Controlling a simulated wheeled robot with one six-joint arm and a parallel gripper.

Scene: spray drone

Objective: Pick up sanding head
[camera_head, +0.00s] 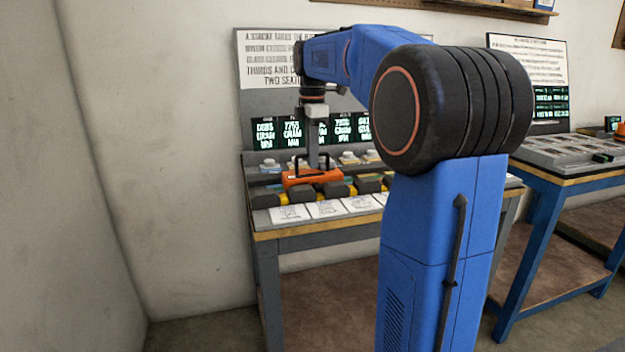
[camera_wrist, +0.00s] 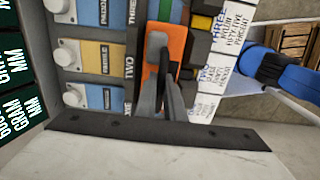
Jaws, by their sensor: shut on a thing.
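The sanding head appears to be the orange block (camera_head: 313,177) with a black handle, at the bench's middle row in the head view. In the wrist view the orange body (camera_wrist: 177,42) shows upper middle, partly covered by my fingers. My gripper (camera_head: 313,163) reaches straight down and is shut on the sanding head. In the wrist view my gripper (camera_wrist: 160,60) covers the grip point. I cannot tell whether the block is resting on the bench or slightly raised.
Black-and-yellow blocks (camera_head: 290,197) and white printed cards (camera_head: 327,209) line the bench front. Knobbed panels (camera_wrist: 90,96) and green-text screens (camera_head: 290,132) stand behind. A wall is at the left; another blue-legged table (camera_head: 545,190) is at the right.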

